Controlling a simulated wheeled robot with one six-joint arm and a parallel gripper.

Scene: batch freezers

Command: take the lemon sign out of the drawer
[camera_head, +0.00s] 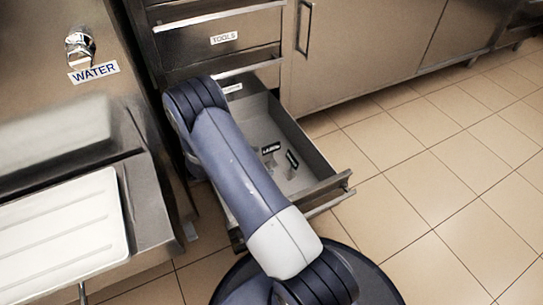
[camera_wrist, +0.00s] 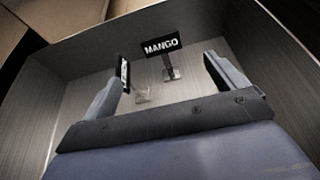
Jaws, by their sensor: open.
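The drawer (camera_head: 316,160) is pulled open and holds two small black signs on stands. In the head view, one sign (camera_head: 270,149) has white lettering that may read LEMON, and a second, tilted-looking sign (camera_head: 292,158) stands to its right. In the wrist view, the mango sign (camera_wrist: 161,46) faces me, beyond and between my fingers. The other sign (camera_wrist: 124,72) is turned nearly edge-on by my left finger, its word unreadable; I cannot tell if they touch. My gripper (camera_wrist: 164,75) is open inside the drawer (camera_wrist: 262,58), with nothing held. My arm hides it in the head view.
A closed drawer labelled TOOLS (camera_head: 224,38) is above the open one. A metal counter with a WATER label (camera_head: 93,72) and a white ridged tray (camera_head: 60,235) stand on the left. Tiled floor (camera_head: 440,190) on the right is clear.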

